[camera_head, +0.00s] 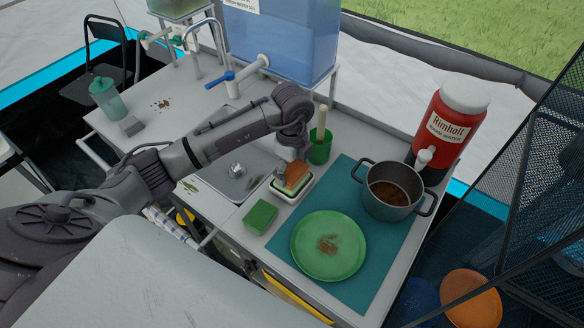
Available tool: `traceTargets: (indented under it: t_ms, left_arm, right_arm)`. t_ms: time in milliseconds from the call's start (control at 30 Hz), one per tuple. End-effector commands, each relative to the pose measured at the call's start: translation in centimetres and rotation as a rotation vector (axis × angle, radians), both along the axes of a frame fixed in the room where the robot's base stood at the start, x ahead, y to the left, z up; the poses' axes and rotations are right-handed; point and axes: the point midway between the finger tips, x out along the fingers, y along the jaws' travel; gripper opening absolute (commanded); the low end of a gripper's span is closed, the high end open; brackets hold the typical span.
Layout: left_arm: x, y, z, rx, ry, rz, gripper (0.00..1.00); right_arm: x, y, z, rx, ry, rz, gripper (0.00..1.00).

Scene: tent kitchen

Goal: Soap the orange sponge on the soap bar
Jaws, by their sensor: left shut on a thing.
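The orange sponge (297,174) is held by my left gripper (291,154), which is shut on it. The sponge is tilted and sits low over a small white dish (285,196), within its rim as seen from here. A soap bar cannot be clearly made out; the sponge and gripper cover most of the inside of the dish. I cannot tell whether the sponge touches soap. My right gripper is out of view.
A green block (260,216) lies in front of the dish. A soiled green plate (312,262) and a pot (380,206) of brown contents stand on a teal mat (373,267). A green cup (320,152) with a brush is behind the dish; a sink (222,186) is left.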

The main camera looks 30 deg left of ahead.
Motion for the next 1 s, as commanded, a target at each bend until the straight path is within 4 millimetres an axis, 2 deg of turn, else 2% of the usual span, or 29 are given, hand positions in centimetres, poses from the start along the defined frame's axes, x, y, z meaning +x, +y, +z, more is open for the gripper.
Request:
traceTargets:
  t_ms: [1000]
  left_arm:
    - [-0.06,0.02,-1.05,0.000,0.002,0.000,0.49]
  right_arm:
    - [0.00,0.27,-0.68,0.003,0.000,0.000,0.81]
